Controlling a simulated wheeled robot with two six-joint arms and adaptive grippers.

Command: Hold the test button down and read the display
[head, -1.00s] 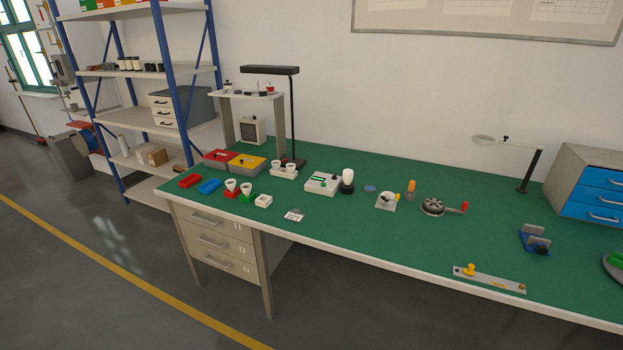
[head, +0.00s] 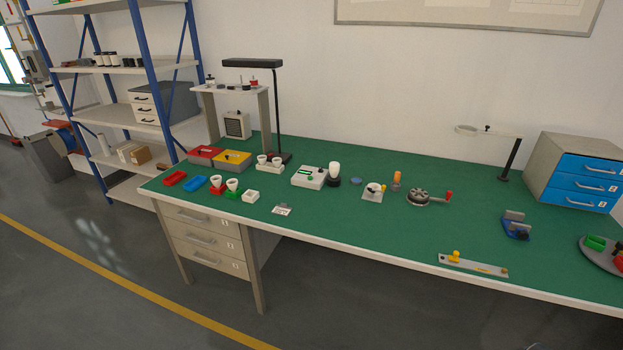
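A light grey tester box (head: 308,177) stands on the green bench, left of the middle. It has a small dark display (head: 305,172) with green on it, too small to read from here. A small green spot, perhaps the button (head: 310,178), shows on its top; I cannot tell whether it is pressed. A white bulb (head: 334,169) stands upright in a black socket (head: 333,181) just right of the box. Neither of my grippers is in view.
Bulbs in red (head: 216,190) and green (head: 233,194) holders stand at the front left. A lamp post (head: 275,110) rises behind the box. A crank device (head: 420,197) and blue drawers (head: 585,184) are to the right. The floor in front (head: 150,290) is clear.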

